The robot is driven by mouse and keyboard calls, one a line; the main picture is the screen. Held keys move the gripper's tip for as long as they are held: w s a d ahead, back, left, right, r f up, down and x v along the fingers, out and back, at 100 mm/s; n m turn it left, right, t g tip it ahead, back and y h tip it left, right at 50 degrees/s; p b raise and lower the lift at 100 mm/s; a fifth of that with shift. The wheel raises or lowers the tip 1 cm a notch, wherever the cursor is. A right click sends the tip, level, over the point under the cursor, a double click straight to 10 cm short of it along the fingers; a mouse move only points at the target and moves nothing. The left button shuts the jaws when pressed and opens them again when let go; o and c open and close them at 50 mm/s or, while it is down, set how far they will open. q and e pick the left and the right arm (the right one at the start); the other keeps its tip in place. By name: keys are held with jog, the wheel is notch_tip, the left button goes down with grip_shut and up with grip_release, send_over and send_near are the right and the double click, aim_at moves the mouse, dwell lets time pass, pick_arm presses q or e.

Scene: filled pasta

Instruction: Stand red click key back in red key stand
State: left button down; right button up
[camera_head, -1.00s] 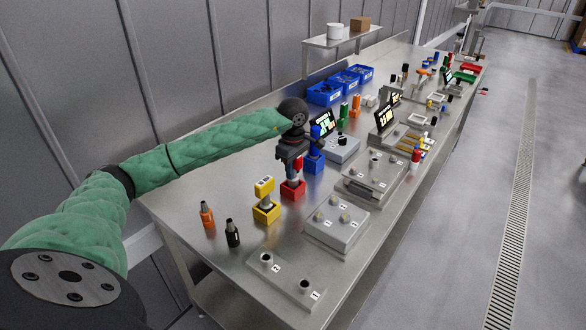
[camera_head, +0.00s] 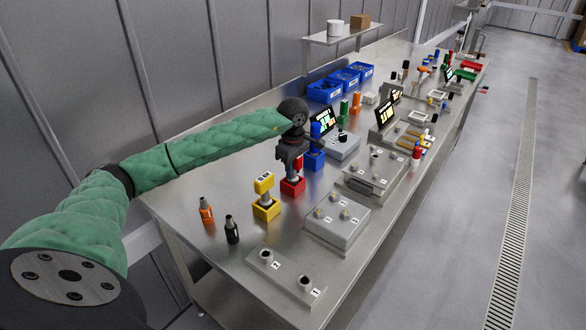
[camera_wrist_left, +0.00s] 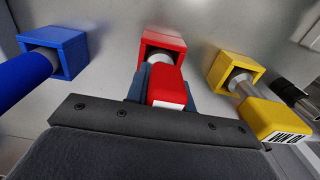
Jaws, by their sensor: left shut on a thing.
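My left gripper (camera_head: 297,164) points down over the red key stand (camera_head: 292,187), a small square red block on the bench. It is shut on the red click key (camera_wrist_left: 168,86), whose red head with a white label sits between the fingers in the left wrist view. The key's pale metal shaft reaches into the opening of the red key stand (camera_wrist_left: 176,41). How deep it sits is hidden by the head and fingers. My right gripper is not in view.
A yellow key stands in its yellow stand (camera_head: 266,210) on the near side. A blue key stands in its blue stand (camera_head: 313,161) just beyond. Orange (camera_head: 206,210) and black (camera_head: 232,229) plugs stand nearer. Grey fixtures (camera_head: 338,221) line the bench's right side.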

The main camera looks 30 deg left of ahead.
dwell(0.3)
pick_arm(q)
jog(key=c, duration=1.1)
grip_release()
jog(key=shift+f, duration=0.1)
notch_tip(320, 180, up, 6)
jog(key=b, duration=0.2)
jog(key=shift+b, duration=0.3)
jog(key=shift+r, duration=0.9)
jog(key=shift+r, duration=0.15)
